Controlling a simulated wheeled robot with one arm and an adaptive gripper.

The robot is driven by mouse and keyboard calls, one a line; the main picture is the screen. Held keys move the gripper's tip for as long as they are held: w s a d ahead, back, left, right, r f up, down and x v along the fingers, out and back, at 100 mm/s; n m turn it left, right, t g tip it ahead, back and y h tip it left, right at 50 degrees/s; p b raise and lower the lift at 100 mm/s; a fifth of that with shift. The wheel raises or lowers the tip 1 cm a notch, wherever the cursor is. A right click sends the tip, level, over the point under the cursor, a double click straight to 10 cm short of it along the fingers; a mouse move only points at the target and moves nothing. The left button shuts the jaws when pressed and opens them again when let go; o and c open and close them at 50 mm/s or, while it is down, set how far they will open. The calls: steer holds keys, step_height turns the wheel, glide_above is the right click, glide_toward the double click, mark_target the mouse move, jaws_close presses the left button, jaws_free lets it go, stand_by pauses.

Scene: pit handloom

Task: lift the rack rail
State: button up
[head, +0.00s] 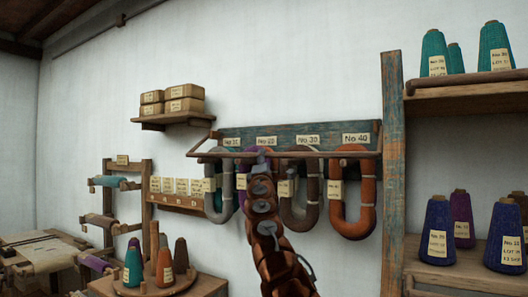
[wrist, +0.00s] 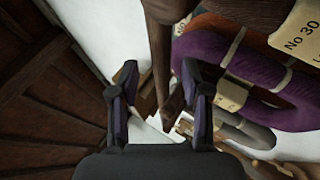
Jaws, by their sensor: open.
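The rack rail (head: 330,154) is a thin brown wooden bar in front of the blue-green rack board (head: 305,133) on the wall. In the wrist view, the rail (wrist: 161,50) runs down from the top edge into the gap between my fingertips. My gripper (head: 262,156) is at the rail's middle in the head view, partly hidden by my arm. In the wrist view my gripper (wrist: 160,95) is open, one finger on each side of the rail. I cannot tell whether a finger touches it.
A post (head: 392,170) and shelves with yarn cones (head: 437,232) stand at right. A small shelf (head: 172,119) with boxes is at upper left.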

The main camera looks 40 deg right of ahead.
steer(key=p+x, duration=0.3)
steer(key=shift+a+r, duration=0.1)
steer(key=shift+r, duration=0.15)
steer(key=shift+w+d+p, duration=0.4)
jaws_close()
stand_by(0.3)
